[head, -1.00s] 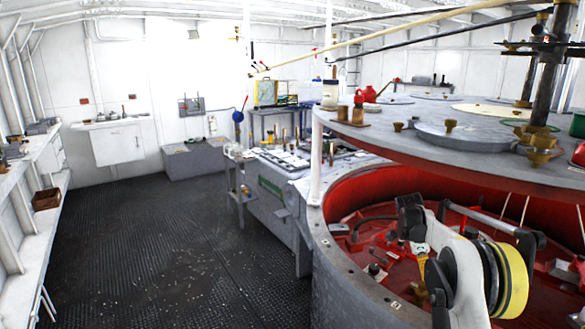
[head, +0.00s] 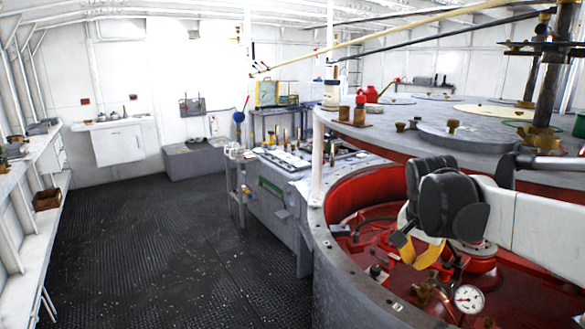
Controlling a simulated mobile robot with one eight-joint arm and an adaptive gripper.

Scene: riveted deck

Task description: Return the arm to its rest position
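My arm shows at the right of the head view, over the open red well of the large round drum. A white link comes in from the right edge to a bulky black joint. Below and left of that joint, a small dark end piece looks like part of my gripper (head: 402,243). The joint and link hide most of it, and its fingers cannot be made out. I see nothing clearly held.
The grey drum rim (head: 352,285) surrounds the red well, which holds a gauge (head: 468,298) and fittings. A grey round platform (head: 400,135) carrying brass parts overhangs behind my arm. A grey workbench (head: 280,205) stands left of the drum. The dark floor (head: 170,240) is open.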

